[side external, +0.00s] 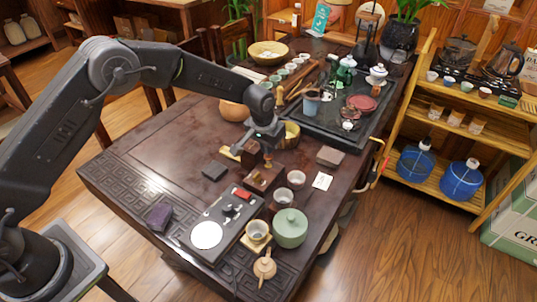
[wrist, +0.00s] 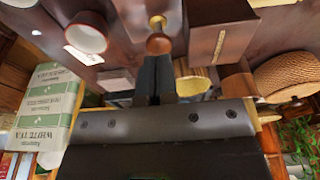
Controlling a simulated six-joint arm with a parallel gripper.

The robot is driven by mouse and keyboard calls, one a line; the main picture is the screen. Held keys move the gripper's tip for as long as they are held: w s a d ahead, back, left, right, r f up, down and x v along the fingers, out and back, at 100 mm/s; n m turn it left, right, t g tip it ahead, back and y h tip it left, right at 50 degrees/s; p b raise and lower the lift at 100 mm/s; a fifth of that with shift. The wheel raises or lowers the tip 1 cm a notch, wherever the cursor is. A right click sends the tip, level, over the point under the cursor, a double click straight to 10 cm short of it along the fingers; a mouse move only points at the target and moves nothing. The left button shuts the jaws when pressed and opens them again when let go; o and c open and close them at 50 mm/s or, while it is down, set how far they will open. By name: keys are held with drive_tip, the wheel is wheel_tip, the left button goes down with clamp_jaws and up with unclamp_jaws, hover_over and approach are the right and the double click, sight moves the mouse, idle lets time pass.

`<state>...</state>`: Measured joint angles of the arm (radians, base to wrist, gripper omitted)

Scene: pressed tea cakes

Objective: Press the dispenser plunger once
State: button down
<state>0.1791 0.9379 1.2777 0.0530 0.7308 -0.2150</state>
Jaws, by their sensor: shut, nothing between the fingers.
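The dispenser (side external: 262,180) is a brown wooden box on the dark tea table, in the middle of the side view. Its plunger, a small post with a round wooden knob (wrist: 158,43), shows at the top centre of the wrist view. My gripper (side external: 268,152) is above the dispenser, pointing down. In the wrist view its fingers (wrist: 157,62) are together and empty, with the tips at the knob. I cannot tell whether they touch it. The plunger is partly hidden behind my gripper in the side view.
A gold bowl (side external: 290,133) is close behind my gripper.

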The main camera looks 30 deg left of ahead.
drive_tip(key=shift+f, duration=0.6)
drive_tip(key=shift+f, duration=1.1)
drive_tip(key=shift+r, duration=3.05)
